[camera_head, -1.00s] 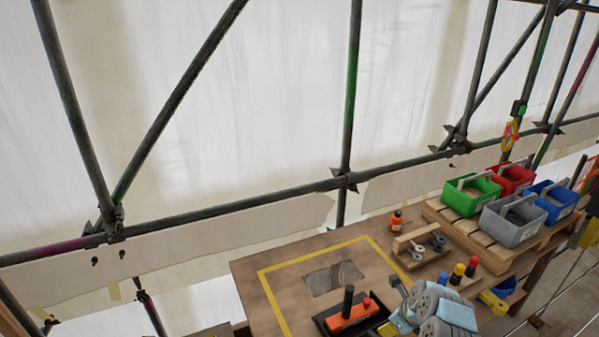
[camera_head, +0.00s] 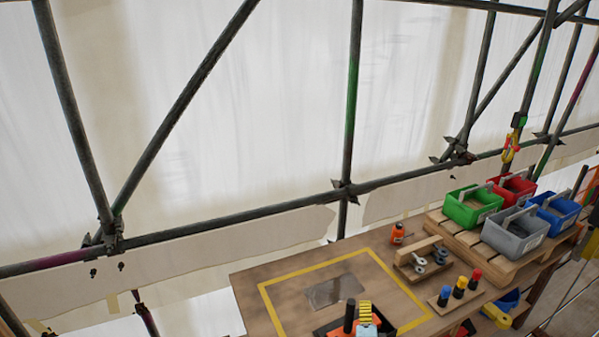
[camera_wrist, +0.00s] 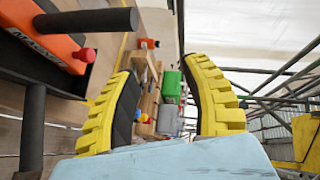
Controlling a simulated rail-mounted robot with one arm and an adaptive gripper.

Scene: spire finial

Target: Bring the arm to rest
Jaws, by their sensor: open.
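My gripper (camera_wrist: 162,72) is open in the wrist view, with its two yellow ribbed fingers apart and nothing between them. In the head view a yellow finger and a bit of light blue (camera_head: 366,314) show at the bottom edge, in front of the black tray. The rest of my arm is out of the head view. An orange tool with a black handle (camera_wrist: 50,38) lies in a black tray, left of the fingers in the wrist view. It also shows partly in the head view (camera_head: 348,318), overlapped by the finger.
The wooden table (camera_head: 250,285) has a yellow taped outline and a grey patch (camera_head: 333,290). Coloured bins (camera_head: 514,234) sit on a pallet. Scaffold tubes (camera_head: 347,130) stand behind.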

